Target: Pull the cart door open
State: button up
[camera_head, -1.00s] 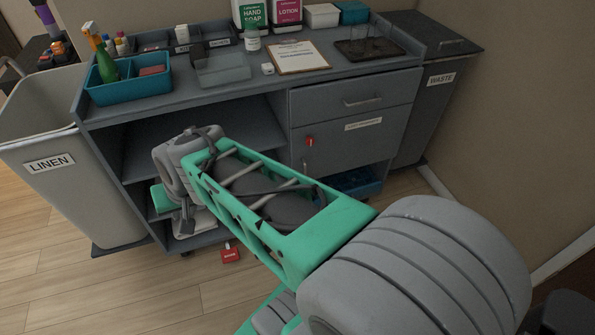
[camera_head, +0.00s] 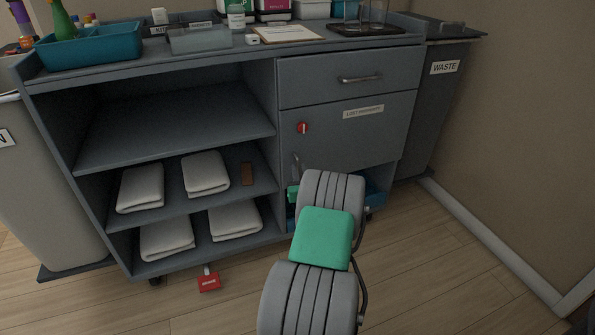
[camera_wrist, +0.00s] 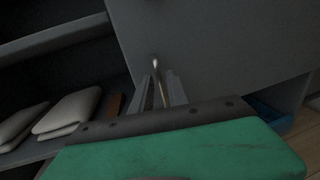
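The cart door (camera_head: 347,142) is a grey panel below a drawer on the cart's right side, and it looks shut and flush. A red latch knob (camera_head: 302,128) sits near its upper left. The door's upright metal handle (camera_head: 296,166) is low on its left side and also shows in the wrist view (camera_wrist: 155,68). In the wrist view my gripper (camera_wrist: 160,92) has its two fingers apart, one on each side of the handle, with some gap visible. In the head view my arm hides most of the gripper, at the door's lower left.
Open shelves (camera_head: 180,137) with folded towels (camera_head: 205,172) lie left of the door. A drawer (camera_head: 350,77) is above it. A waste bin (camera_head: 440,100) stands at the right. Floor before the cart is clear.

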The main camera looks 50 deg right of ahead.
aim_at(298, 166)
jog(key=x, duration=0.3)
jog(key=shift+w+d, duration=0.15)
jog(key=shift+c, duration=0.3)
grip_shut()
dwell(0.9)
